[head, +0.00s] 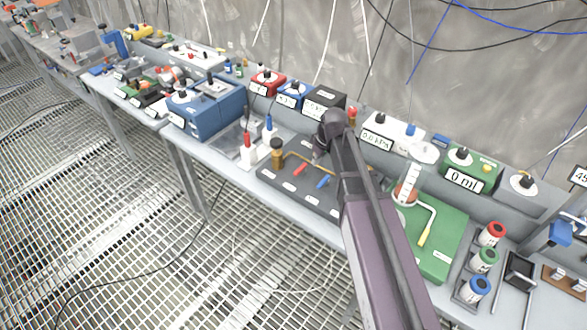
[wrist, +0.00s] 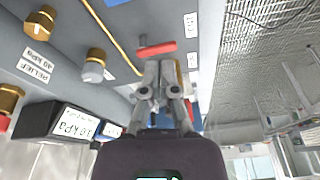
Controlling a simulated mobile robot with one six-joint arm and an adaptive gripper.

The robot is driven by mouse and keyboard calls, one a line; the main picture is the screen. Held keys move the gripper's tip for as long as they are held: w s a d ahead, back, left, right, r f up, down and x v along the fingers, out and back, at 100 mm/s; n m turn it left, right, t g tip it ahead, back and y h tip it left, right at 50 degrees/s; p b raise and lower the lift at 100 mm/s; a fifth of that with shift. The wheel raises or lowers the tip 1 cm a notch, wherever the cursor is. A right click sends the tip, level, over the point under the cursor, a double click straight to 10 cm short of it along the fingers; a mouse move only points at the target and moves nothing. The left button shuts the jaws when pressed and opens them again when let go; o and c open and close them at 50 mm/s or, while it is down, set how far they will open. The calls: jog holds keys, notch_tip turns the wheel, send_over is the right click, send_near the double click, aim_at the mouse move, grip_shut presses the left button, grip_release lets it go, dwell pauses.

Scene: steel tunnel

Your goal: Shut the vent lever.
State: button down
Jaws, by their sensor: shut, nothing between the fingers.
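A dark panel (head: 270,172) on the bench carries a brass pipe, a red lever (head: 300,169) and a blue lever (head: 323,182). I cannot read which lever is the vent. My gripper (head: 317,158) is over the panel, just behind the two levers in the head view. In the wrist view my gripper (wrist: 160,72) is shut and empty, its tips close to the red lever (wrist: 157,48), which lies crosswise beyond them. I cannot tell whether they touch. A blue part shows partly behind the fingers there, mostly hidden.
Brass knobs (wrist: 41,20) stand on the panel, near a label reading RELIEF 40 kPa (wrist: 36,66). A display box (wrist: 75,122) shows 10 kPa. A blue box (head: 205,108) stands left of the panel, and a green board (head: 440,245) lies right of it.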

aim_at(300, 172)
jog(key=w+a+n, duration=0.2)
jog(key=w+a, duration=0.1)
jog(key=a, duration=0.2)
jog(key=shift+w+n+y, duration=0.3)
jog(key=shift+w+y, duration=0.1)
jog(key=shift+f+b, duration=0.25)
jog(key=shift+b, duration=0.15)
jog(key=b+x, duration=0.9)
jog(key=shift+w+f, duration=0.2)
jog(key=shift+f, duration=0.1)
jog(key=shift+s+a, duration=0.1)
jog(key=shift+a, duration=0.15)
dwell(0.3)
